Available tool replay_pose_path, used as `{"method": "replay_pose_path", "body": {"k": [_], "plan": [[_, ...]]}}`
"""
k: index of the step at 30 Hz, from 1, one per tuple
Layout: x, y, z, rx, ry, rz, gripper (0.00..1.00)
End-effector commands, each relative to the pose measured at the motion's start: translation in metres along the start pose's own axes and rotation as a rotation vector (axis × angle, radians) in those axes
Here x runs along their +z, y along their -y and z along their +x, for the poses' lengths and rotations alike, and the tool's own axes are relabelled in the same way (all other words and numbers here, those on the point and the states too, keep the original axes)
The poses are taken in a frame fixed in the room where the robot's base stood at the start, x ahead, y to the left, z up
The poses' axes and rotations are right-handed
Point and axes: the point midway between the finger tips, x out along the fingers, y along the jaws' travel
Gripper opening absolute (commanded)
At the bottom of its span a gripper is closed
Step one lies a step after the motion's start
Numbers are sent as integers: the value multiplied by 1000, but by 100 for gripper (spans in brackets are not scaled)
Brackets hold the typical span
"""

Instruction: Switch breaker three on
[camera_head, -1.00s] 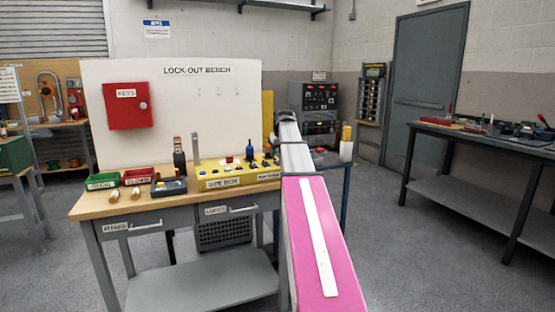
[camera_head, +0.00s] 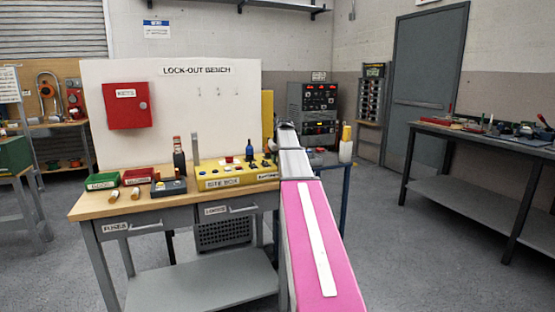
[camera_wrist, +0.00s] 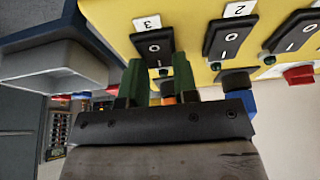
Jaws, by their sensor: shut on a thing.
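Breaker three (camera_wrist: 153,45) is a black rocker marked 0 and I, under a white "3" label on a yellow panel (camera_wrist: 190,42) in the wrist view. My gripper (camera_wrist: 158,68) has two green fingers, one on each side of the breaker's lower end, and is shut on it. I cannot tell which way the rocker is tipped. Breaker two (camera_wrist: 229,40) is to its right, with another black rocker (camera_wrist: 293,32) beyond. In the head view my arm hides the gripper.
A grey open-topped bin (camera_wrist: 55,65) is left of the fingers. In the head view, the lock-out bench (camera_head: 130,205) holds a yellow box (camera_head: 222,184), trays and bottles.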

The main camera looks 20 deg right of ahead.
Motion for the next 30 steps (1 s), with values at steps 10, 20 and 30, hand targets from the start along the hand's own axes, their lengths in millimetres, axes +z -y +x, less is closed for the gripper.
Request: {"method": "replay_pose_path", "body": {"k": [10,20,30], "plan": [[-7,0,4,-1,217,-2,4],[-4,0,4,0,244,-1,4],[-4,0,4,0,243,0,53]]}}
